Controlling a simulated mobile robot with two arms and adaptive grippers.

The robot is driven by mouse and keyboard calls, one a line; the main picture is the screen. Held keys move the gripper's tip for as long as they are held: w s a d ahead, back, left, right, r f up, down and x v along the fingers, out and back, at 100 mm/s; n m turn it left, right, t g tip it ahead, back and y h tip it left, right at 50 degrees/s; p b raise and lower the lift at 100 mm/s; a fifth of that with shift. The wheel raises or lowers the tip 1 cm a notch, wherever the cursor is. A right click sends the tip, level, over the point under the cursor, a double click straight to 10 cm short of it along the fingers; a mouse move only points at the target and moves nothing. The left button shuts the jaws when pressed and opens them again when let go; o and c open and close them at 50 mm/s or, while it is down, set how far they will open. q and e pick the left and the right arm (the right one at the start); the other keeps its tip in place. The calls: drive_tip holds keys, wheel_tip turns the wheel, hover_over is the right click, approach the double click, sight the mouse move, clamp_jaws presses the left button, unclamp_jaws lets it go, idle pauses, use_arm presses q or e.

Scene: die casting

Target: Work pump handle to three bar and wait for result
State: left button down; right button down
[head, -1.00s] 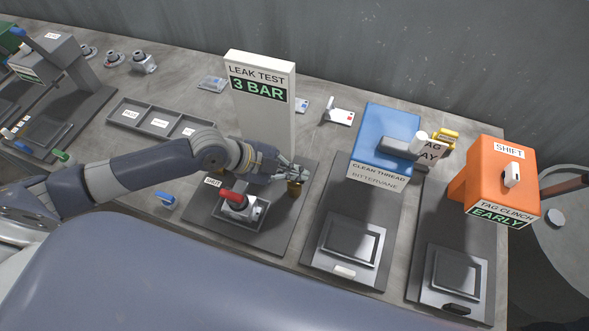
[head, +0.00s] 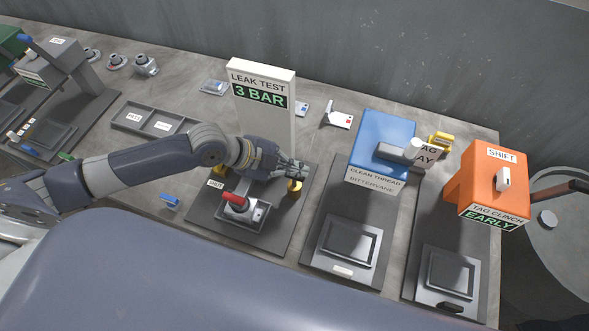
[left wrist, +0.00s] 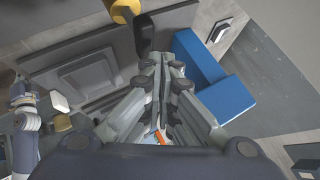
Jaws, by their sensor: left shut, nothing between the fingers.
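The leak test station has a white upright panel (head: 262,84) whose green display reads 3 BAR. A pump handle with a yellow knob (head: 295,187) stands at the right of its dark base. The knob also shows at the top of the left wrist view (left wrist: 125,10), beside a black part. My left gripper (head: 299,172) is shut and empty, just above the knob in the head view; whether it touches cannot be told. Its shut fingers show in the left wrist view (left wrist: 161,62). A part with a red handle (head: 233,198) sits on the base. My right gripper is not seen.
The blue clean thread station (head: 383,140) stands close on the right, and the orange tag clinch station (head: 495,180) beyond it. A grey divided tray (head: 130,118) lies behind my left arm. A small blue-handled item (head: 170,201) lies left of the base.

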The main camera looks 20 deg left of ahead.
use_arm(q)
drive_tip(key=shift+r, duration=0.25)
wheel_tip(320, 180, up, 5)
drive_tip(key=p, duration=0.4)
drive_tip(key=shift+f, duration=0.1)
idle(0.6)
idle(2.6)
